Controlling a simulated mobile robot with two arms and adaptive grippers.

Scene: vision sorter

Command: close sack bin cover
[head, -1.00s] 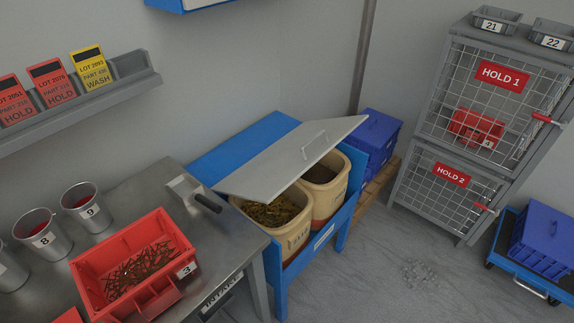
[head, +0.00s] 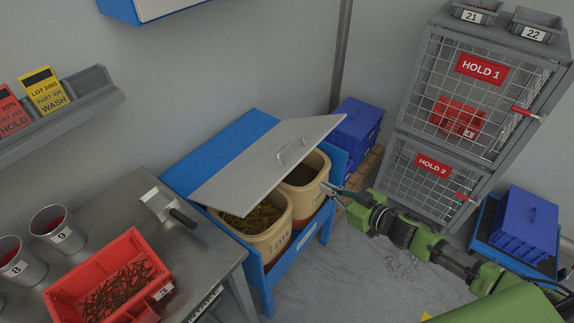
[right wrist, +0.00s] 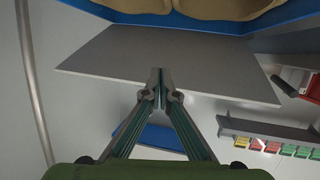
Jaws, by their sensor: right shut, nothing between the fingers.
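The grey sack bin cover (head: 262,172) is a flat plate with a handle (head: 292,151), tilted partly open over the blue bin stand (head: 183,178). Two cream bins, a near one (head: 262,240) with yellow-brown contents and a far one (head: 318,187) with dark contents, stand below its raised front edge. My right gripper (head: 328,188) is shut and empty, at the right beside the far bin. In the right wrist view the shut fingertips (right wrist: 159,88) overlap the grey cover (right wrist: 215,70); contact cannot be told. My left gripper is not in view.
A steel table (head: 118,205) with a red parts crate (head: 65,289) and a scoop (head: 165,206) stands at left. A blue crate (head: 358,128) and the wire HOLD cage (head: 447,135) stand at right. Open floor lies before the stand.

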